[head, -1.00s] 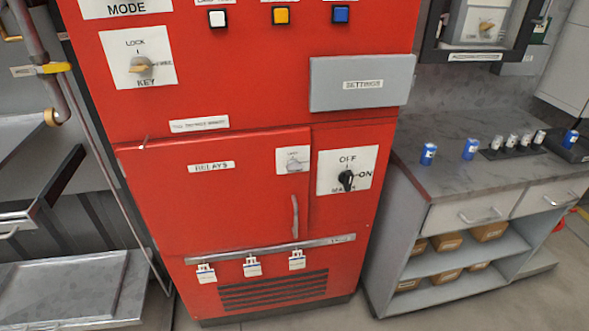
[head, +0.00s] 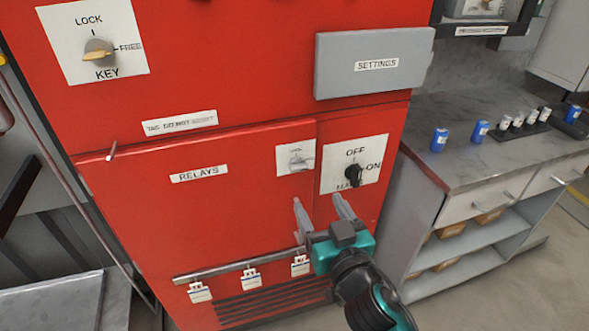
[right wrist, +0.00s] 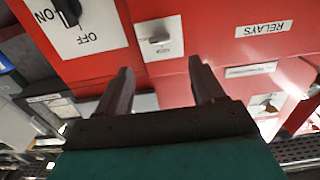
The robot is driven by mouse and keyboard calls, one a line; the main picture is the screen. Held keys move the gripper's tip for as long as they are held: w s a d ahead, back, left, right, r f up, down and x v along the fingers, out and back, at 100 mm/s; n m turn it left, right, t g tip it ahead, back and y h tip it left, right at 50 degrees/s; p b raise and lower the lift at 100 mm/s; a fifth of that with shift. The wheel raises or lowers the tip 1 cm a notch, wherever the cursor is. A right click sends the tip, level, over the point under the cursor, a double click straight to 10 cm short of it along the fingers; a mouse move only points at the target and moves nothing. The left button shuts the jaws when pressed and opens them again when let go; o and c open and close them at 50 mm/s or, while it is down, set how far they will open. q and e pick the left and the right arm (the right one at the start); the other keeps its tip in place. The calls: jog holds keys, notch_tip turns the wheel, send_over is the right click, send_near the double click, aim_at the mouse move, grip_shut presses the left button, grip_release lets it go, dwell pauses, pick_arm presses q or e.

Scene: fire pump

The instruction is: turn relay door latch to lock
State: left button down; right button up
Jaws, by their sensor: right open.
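The relay door latch (head: 297,158) is a small grey knob on a white plate at the upper right of the red relay door (head: 190,200). In the right wrist view the latch (right wrist: 158,38) shows upside down, beyond and between the fingertips. My right gripper (head: 321,203) is open and empty, below the latch and in front of the cabinet, apart from it. It also shows in the right wrist view (right wrist: 160,75), fingers apart. The latch's lettering is too small to read. My left gripper is not in view.
The black main switch (head: 353,174) sits just right of the latch. A grey settings box (head: 375,62) juts out above. A rail (head: 235,267) with hanging tags (head: 251,277) runs below. A workbench (head: 480,150) with blue cans stands at the right.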

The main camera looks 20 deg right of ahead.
aim_at(300, 170)
pick_arm(q)
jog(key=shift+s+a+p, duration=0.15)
jog(key=shift+p, duration=0.15)
pick_arm(e)
jog(key=w, duration=1.1)
jog(key=shift+w+a, duration=0.2)
jog(key=c, duration=1.1)
jog(key=shift+o, duration=0.2)
